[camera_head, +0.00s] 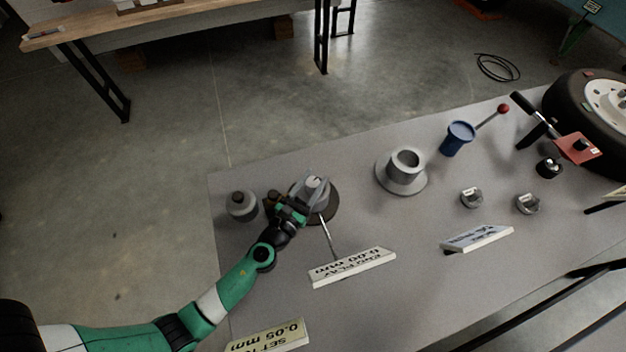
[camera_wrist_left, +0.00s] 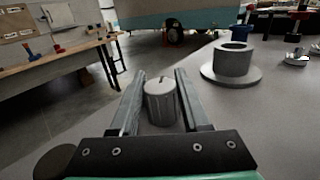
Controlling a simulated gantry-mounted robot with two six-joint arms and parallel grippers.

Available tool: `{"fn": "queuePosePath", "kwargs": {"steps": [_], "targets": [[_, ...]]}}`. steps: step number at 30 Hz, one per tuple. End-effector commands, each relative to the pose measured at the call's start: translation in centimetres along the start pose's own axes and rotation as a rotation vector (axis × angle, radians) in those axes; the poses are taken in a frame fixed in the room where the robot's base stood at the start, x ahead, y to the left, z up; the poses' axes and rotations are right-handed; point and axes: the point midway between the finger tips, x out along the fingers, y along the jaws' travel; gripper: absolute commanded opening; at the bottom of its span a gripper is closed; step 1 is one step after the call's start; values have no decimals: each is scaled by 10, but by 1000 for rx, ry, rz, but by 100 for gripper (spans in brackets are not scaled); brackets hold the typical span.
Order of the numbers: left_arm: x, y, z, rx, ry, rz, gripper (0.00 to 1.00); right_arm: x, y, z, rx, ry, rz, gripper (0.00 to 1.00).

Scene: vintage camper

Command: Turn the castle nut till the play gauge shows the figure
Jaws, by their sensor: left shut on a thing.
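My left gripper (camera_head: 314,190) reaches over a dark round base (camera_head: 328,208) on the grey bench. It is shut on a grey, ribbed cylindrical piece with a line across its top, apparently the castle nut; in the left wrist view this nut (camera_wrist_left: 160,103) stands between the two fingers (camera_wrist_left: 160,95). The play gauge plate (camera_head: 352,268), upside down in the head view, reads END PLAY 0.00 mm; a thin rod leads from it towards the base. A cream plate (camera_head: 268,338) at the front reads SET and 0.05 mm. My right gripper is not in view.
A grey flanged hub (camera_head: 402,171) stands right of the gripper, and a grey round pot (camera_head: 241,205) left of it. Further right are a blue cup (camera_head: 457,138), two small metal pieces (camera_head: 471,198), another label plate (camera_head: 477,238) and a wheel (camera_head: 592,105).

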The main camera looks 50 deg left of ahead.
Motion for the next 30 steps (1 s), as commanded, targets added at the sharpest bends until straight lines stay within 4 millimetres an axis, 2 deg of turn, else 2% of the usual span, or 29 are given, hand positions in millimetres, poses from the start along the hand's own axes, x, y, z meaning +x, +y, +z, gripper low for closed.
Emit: {"fn": "queuePosePath", "kwargs": {"steps": [13,23,24,28,29,30], "targets": [[1,-1,0,1,6,235,0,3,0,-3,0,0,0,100],[0,0,0,2,8,262,0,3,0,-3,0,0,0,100],[0,0,0,2,8,262,48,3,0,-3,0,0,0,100],[0,0,0,1,8,261,71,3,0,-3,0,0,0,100],[0,0,0,1,8,261,76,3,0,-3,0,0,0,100],[0,0,0,1,8,261,76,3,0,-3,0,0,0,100]]}}
